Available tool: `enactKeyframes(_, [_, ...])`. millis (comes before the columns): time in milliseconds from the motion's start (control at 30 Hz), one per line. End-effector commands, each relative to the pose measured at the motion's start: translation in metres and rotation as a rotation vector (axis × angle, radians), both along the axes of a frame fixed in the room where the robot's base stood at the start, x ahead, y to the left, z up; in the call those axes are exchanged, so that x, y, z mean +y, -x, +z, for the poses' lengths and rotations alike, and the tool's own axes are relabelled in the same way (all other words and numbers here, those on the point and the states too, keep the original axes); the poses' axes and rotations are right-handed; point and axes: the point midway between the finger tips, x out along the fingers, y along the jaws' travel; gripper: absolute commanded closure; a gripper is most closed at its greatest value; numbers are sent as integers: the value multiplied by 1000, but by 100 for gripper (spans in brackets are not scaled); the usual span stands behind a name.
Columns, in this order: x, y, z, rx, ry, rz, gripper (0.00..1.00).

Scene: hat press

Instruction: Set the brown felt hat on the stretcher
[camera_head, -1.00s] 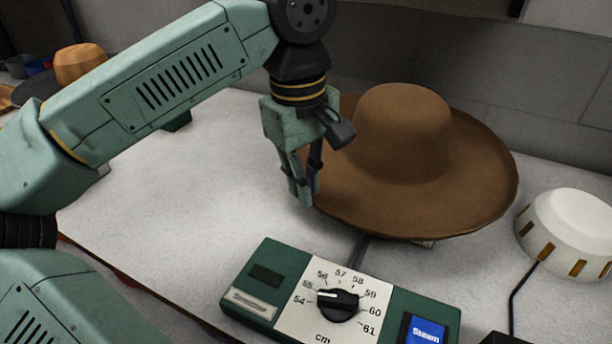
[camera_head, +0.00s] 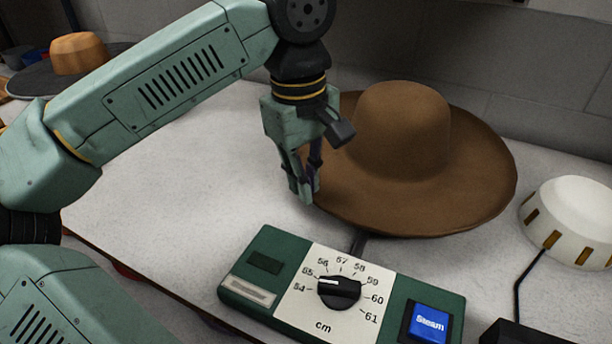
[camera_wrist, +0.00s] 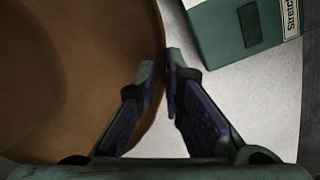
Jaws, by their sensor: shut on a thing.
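The brown felt hat (camera_head: 405,140) is upright, crown up, in the middle of the head view. Its wide brim fills the left of the wrist view (camera_wrist: 60,90). My gripper (camera_head: 307,193) is at the brim's left edge, fingers pointing down and shut on the brim; the fingertips also show in the wrist view (camera_wrist: 165,70). A green control box (camera_head: 265,265) with a dial and a blue Steam button stands in front; its label in the wrist view (camera_wrist: 289,16) begins "Stretch". A dark cable runs from it under the brim. What is under the hat is hidden.
A white dome with brass-coloured slots (camera_head: 575,215) stands right of the hat, with a cable to a black box (camera_head: 520,332). Another hat with an orange-tan crown (camera_head: 78,54) is at the back left. The table (camera_head: 190,200) is clear left of my gripper.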

Motion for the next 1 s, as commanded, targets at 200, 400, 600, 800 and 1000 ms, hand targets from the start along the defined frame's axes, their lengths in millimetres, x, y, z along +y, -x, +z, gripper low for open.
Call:
enactKeyframes(200, [0,0,-5,-1,1,0,100])
enactKeyframes(400, [0,0,-9,-1,1,0,100])
enactKeyframes(600, [0,0,-13,-1,2,0,100])
enactKeyframes(800, [0,0,-15,-1,2,0,100])
enactKeyframes(1000, [0,0,-15,-1,1,0,84])
